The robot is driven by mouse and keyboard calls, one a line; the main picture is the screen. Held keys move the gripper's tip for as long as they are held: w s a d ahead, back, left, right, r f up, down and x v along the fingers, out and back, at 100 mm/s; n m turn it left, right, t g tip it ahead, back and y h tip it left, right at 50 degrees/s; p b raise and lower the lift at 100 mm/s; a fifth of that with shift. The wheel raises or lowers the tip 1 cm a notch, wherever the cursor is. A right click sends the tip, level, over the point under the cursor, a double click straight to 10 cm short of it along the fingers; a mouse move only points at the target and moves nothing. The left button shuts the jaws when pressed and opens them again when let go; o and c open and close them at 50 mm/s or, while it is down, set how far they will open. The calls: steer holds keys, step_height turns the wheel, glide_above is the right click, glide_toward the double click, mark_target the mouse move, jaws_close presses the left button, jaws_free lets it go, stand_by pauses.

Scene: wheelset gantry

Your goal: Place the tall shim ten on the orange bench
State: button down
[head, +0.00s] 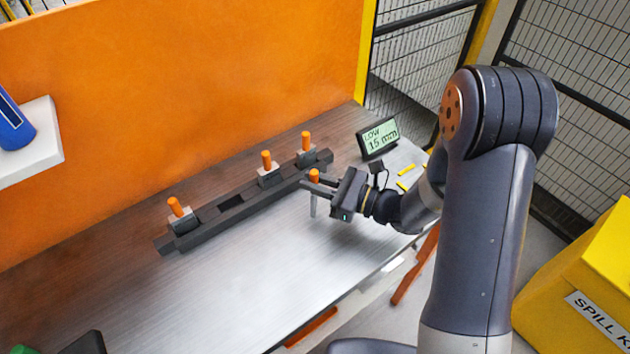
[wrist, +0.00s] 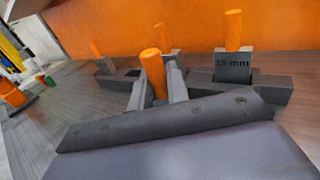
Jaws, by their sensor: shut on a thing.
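My gripper (head: 316,184) is shut on a grey shim with an orange knob (head: 314,175), in front of the rack's right end. Its thin grey lower part (head: 313,206) hangs upright below the fingers; I cannot tell whether it touches the bench. In the wrist view the held orange knob (wrist: 153,70) stands between the fingers, which hide most of the body. No label shows on it. The bench has a grey metal top (head: 270,270) and orange legs (head: 415,265), with an orange panel (head: 190,80) behind.
A dark rack (head: 205,238) holds three orange-knobbed shims: left (head: 184,218), middle (head: 267,170) and right (head: 306,148). One slot (head: 231,201) is empty. A display (head: 378,138) reads "LOW 15 mm". Yellow pieces (head: 406,170) lie near it.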

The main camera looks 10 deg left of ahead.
steer(key=c, duration=1.4)
jaws_free()
steer(key=shift+f, duration=0.1)
steer(key=shift+o, duration=0.2)
steer(key=shift+r+p, duration=0.25)
steer(key=shift+p, duration=0.05)
steer(key=s+d+b, duration=0.2)
steer(key=d, duration=0.9)
steer(key=shift+d, duration=0.4)
steer(key=shift+s+f, duration=0.1)
